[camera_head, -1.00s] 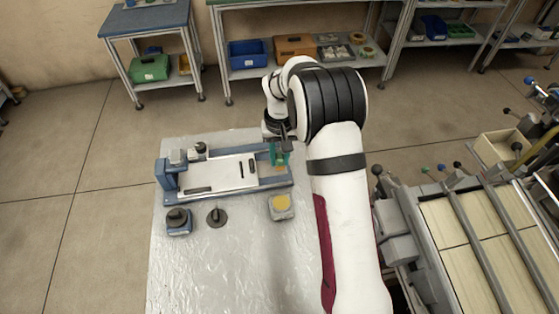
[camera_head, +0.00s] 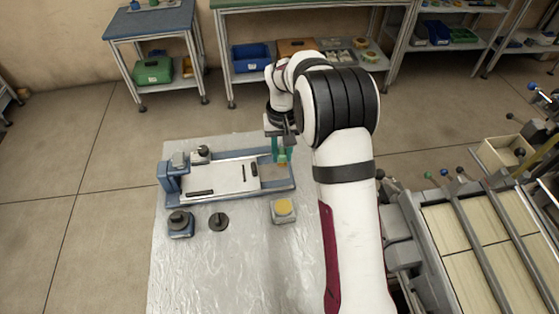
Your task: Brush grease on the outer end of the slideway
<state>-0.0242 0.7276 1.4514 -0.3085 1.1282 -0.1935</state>
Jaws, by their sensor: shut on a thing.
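The slideway (camera_head: 277,182) is a blue-grey frame with a pale plate (camera_head: 222,178) over its left and middle part. Its open outer end is on the right. My gripper (camera_head: 281,152) is above that end, pointing down with its teal fingers shut on the brush (camera_head: 282,158). Only a small light part of the brush shows between and below the fingers. I cannot tell whether its tip touches the slideway. A small grey pot with a yellow top (camera_head: 284,207), perhaps the grease, stands in front of the right end.
A blue block with a dark knob (camera_head: 179,222) and a dark round piece (camera_head: 219,221) lie on the silver-covered table (camera_head: 240,275) in front of the slideway. The front of the table is clear. A machine with levers (camera_head: 455,215) stands on the right.

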